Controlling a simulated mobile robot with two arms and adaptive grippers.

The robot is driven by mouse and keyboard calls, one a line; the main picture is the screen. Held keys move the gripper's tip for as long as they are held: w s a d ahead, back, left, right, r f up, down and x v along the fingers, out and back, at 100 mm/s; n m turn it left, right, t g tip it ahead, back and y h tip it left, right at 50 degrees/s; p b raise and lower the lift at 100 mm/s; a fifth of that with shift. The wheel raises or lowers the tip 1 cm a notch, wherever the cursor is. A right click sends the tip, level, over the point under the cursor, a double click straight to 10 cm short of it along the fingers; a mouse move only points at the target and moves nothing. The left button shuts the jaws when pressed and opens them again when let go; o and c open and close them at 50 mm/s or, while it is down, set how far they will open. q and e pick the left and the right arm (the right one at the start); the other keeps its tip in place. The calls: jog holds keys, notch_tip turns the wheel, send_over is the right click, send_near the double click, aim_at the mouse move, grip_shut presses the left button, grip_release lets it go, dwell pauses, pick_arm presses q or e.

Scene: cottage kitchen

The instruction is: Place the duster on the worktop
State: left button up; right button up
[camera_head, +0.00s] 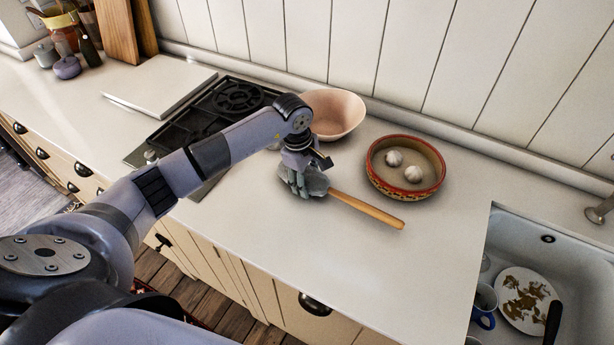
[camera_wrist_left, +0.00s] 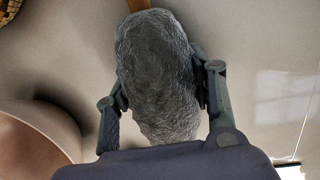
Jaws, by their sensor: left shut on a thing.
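The duster has a grey fluffy head (camera_head: 317,181) and a wooden handle (camera_head: 368,208). It is over the worktop (camera_head: 350,265), between the hob and the sink, with the handle pointing right. My left gripper (camera_head: 300,180) is shut on the duster's head. In the left wrist view the grey duster head (camera_wrist_left: 158,70) fills the space between the two fingers of my left gripper (camera_wrist_left: 160,90), and part of the handle shows at the top. I cannot tell whether the duster touches the worktop. My right gripper is not in view.
A pink bowl (camera_head: 335,114) stands behind the gripper. A patterned round dish (camera_head: 432,193) with two white bulbs stands to the right. The hob (camera_head: 220,105) is on the left. The sink (camera_head: 560,262) with dirty dishes is on the right. The front worktop is clear.

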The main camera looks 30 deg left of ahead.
pick_arm(q)
jog(key=shift+f, duration=0.2)
jog(key=o, duration=1.2)
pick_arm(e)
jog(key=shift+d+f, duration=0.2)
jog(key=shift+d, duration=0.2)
pick_arm(q)
jog(key=shift+r, duration=0.4)
jog(key=r+b, duration=0.1)
jog(key=r, duration=0.2)
jog(key=r+b, duration=0.1)
jog(key=r, duration=0.3)
jog(key=s+a+r+b, duration=0.1)
jog(key=r, duration=0.2)
jog(key=shift+r, duration=0.3)
jog(key=shift+s+a+r, duration=0.1)
jog(key=shift+s+r, duration=0.1)
jog(key=shift+r, duration=0.25)
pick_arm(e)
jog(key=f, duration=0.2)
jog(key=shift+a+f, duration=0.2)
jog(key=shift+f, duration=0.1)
